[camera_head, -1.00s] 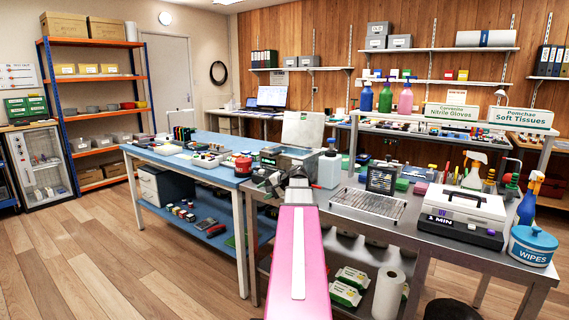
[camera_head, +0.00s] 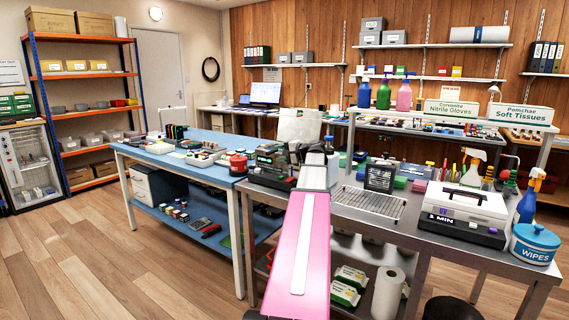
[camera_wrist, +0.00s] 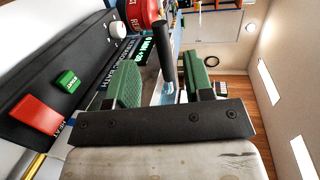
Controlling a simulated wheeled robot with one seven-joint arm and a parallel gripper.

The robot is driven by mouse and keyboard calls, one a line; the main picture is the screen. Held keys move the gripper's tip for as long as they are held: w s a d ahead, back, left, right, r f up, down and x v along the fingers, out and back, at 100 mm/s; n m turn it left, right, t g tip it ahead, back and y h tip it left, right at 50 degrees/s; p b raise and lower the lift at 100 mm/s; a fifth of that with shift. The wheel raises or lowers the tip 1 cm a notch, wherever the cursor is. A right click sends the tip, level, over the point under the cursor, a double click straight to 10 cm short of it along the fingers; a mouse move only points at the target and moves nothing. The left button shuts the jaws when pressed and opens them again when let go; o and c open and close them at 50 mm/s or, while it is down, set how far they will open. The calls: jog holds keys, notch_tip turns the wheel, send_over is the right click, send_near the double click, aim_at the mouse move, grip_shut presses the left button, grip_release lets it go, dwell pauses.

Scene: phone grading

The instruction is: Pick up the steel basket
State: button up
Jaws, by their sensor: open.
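My gripper (camera_head: 281,152) is at the black-fronted machine (camera_head: 270,180) with a green display, where the two tables meet. In the wrist view my gripper (camera_wrist: 162,84) is open, with green pads on both fingers. A dark upright bar (camera_wrist: 166,55) shows between the fingers, with a gap on each side. It looks like a handle of the steel basket, but I cannot be sure. The basket's body is not clearly visible; my arm and gripper cover much of the machine. The machine's black panel (camera_wrist: 75,65) fills the left of the wrist view, with red and green buttons.
A red tub (camera_head: 238,164) stands just left of the machine. On the steel table to the right are a wire rack (camera_head: 368,204), a small dark framed display (camera_head: 380,178) and a white UV box (camera_head: 466,205). The blue table (camera_head: 215,172) holds trays and small parts.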

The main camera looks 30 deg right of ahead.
aim_at(272, 152)
jog(key=shift+x, duration=2.75)
jog(key=shift+r, duration=0.15)
jog(key=shift+c, duration=0.4)
grip_shut()
